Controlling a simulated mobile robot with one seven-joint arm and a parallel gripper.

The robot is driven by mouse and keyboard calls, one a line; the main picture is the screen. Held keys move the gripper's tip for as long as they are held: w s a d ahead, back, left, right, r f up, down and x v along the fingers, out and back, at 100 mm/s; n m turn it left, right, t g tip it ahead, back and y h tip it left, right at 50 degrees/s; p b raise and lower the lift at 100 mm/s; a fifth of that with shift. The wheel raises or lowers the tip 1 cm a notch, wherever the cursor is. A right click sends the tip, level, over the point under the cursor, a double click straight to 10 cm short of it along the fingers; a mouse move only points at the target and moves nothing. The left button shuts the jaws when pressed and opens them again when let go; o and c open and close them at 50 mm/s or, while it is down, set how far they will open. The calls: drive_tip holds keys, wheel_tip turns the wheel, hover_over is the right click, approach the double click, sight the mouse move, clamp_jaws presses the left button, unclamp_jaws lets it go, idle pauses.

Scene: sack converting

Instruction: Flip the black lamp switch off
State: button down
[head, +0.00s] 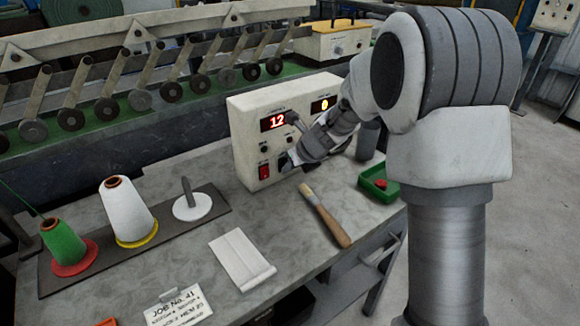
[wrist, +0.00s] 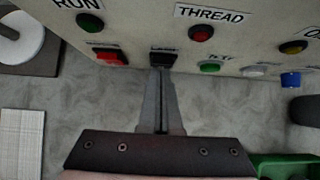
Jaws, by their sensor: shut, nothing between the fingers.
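The black lamp switch (wrist: 163,58) is on the front face of the cream control box (head: 245,135), low on the panel, right of a red switch (wrist: 109,57). My gripper (wrist: 160,72) is shut and empty, with its fingertips at the lower edge of the black switch. I cannot tell for sure if they touch it. In the head view my gripper (head: 287,162) is at the box's lower front and hides most of the black switch. Which way the switch is tipped is not clear.
A brush (head: 325,215), a green tray (head: 365,190), thread cones (head: 125,210) and a white folded sack (head: 240,258) are on the grey table.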

drive_tip(key=shift+r, duration=0.15)
drive_tip(key=shift+r+p, duration=0.85)
drive_tip(key=shift+p, duration=0.1)
